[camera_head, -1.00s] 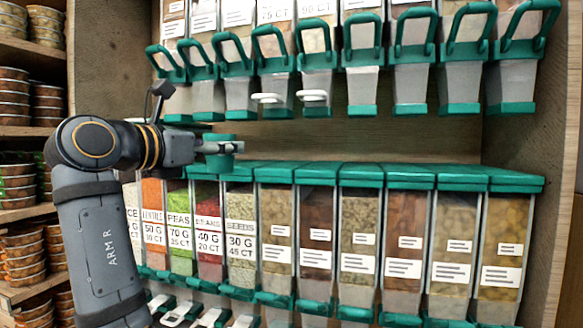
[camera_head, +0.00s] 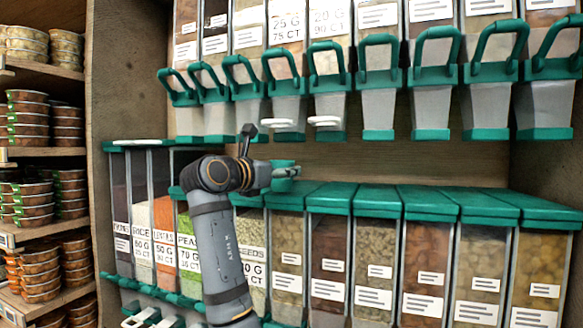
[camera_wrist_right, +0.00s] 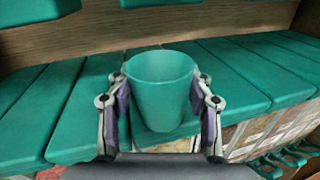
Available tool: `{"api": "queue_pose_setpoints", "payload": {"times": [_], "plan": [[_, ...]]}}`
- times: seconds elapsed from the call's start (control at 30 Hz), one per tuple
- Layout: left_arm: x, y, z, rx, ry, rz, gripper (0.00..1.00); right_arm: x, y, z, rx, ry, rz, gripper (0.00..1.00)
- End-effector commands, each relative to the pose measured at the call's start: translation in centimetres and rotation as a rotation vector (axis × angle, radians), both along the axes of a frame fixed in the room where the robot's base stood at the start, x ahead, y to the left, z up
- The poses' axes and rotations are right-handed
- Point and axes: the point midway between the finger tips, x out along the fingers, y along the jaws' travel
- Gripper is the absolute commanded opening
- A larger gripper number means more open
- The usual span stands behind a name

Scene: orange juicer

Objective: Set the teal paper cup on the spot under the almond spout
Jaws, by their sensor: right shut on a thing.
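The teal paper cup (camera_wrist_right: 160,88) is upright and looks empty in the right wrist view. My right gripper (camera_wrist_right: 160,108) is shut on it, with one finger on each side. In the head view the cup (camera_head: 284,163) is small at the end of my right arm, in front of the gap between the two dispenser rows. The upper dispensers have grey spouts with teal handles, such as this spout (camera_head: 378,108). I cannot read an almond label on any of them. My left gripper is not in view.
Lower bins with teal lids (camera_head: 379,199) stand close below and behind the cup. White tabs (camera_head: 325,121) stick out under two upper spouts. Shelves of stacked round tubs (camera_head: 28,120) stand at the left, beside a wooden side panel (camera_head: 125,75).

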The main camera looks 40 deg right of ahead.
Motion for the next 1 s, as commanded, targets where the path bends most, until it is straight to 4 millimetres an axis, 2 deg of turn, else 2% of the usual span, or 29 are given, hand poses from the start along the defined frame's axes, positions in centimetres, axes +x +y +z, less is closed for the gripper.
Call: {"api": "queue_pose_setpoints", "payload": {"times": [0.2,0.4,0.5,0.87,0.9,1.0], "plan": [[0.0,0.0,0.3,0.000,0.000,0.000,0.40,0.2,-0.8,0.0,0.000,0.001,-0.001,0.37],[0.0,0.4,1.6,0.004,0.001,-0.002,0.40,1.0,-4.3,0.2,-0.001,0.001,-0.003,0.37],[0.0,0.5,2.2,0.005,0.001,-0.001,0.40,1.1,-4.2,-0.3,0.000,0.001,0.001,0.37],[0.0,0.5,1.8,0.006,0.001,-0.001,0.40,1.1,-4.2,-1.1,0.000,0.000,0.001,0.37],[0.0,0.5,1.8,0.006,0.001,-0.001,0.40,1.0,-4.2,-1.1,0.000,0.000,0.001,0.53],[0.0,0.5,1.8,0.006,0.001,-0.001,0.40,1.0,-4.2,-1.0,0.000,0.000,0.000,0.67]]}}
